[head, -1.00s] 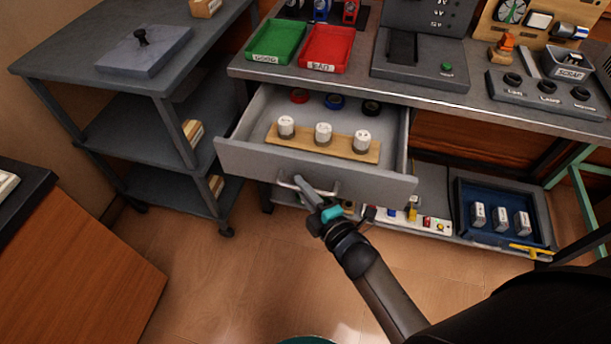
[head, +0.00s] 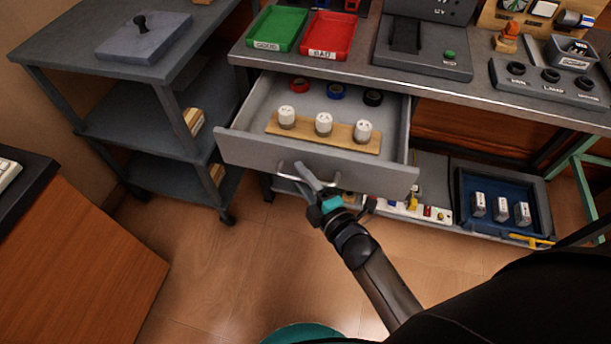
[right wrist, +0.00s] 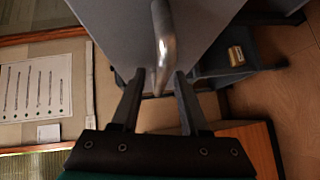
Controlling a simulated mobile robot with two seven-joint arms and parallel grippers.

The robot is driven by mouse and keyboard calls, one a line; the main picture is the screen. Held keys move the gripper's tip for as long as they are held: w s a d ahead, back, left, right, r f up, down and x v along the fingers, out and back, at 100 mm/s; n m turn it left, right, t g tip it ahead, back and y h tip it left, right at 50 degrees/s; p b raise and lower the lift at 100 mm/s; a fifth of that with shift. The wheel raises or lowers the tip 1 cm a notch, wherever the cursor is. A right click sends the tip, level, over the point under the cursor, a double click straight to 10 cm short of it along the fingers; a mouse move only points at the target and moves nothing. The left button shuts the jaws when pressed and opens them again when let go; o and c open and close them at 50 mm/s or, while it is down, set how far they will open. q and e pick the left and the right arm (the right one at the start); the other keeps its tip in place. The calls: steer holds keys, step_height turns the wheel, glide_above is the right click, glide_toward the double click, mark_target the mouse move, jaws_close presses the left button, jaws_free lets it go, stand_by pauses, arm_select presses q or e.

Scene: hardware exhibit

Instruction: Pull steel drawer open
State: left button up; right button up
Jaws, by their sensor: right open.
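The grey steel drawer (head: 245,153) stands pulled out from under the workbench, its inside showing in the head view. Its curved metal handle (head: 337,180) is on the front face, partly hidden by my right gripper (head: 299,177). The right gripper is open at the handle. In the right wrist view, the bright handle (right wrist: 165,45) comes down between the two spread fingers (right wrist: 158,84), with gaps on both sides. My left gripper is not in view.
In the drawer, a wooden strip (head: 352,144) carries three white-topped cylinders, with red, blue and black rings behind. A grey shelf cart (head: 65,72) stands left. A blue tray (head: 460,205) sits on the lower shelf at right. Floor in front is clear.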

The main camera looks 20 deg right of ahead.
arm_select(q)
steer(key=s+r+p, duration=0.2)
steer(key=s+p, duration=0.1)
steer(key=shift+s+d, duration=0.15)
arm_select(e)
steer(key=v, duration=1.5)
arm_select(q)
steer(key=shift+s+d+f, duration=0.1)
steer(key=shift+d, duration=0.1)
arm_select(e)
steer(key=shift+s, duration=0.1)
step_height(320, 180, down, 13)
steer(key=s+m+g+h, duration=0.2)
steer(key=m+g, duration=0.2)
steer(key=m, duration=0.2)
steer(key=s+d+f+m+g+h, duration=0.1)
steer(key=s+d+f+m+g, duration=0.2)
steer(key=s+f+m+g, duration=0.2)
steer(key=s+d+f+m+g, duration=0.3)
steer(key=s+f+m+g, duration=0.2)
steer(key=s+f, duration=0.6)
step_height(320, 180, down, 2)
steer(key=shift+f+h, duration=0.1)
steer(key=shift+h, duration=0.3)
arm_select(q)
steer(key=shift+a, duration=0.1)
arm_select(e)
steer(key=shift+s, duration=0.1)
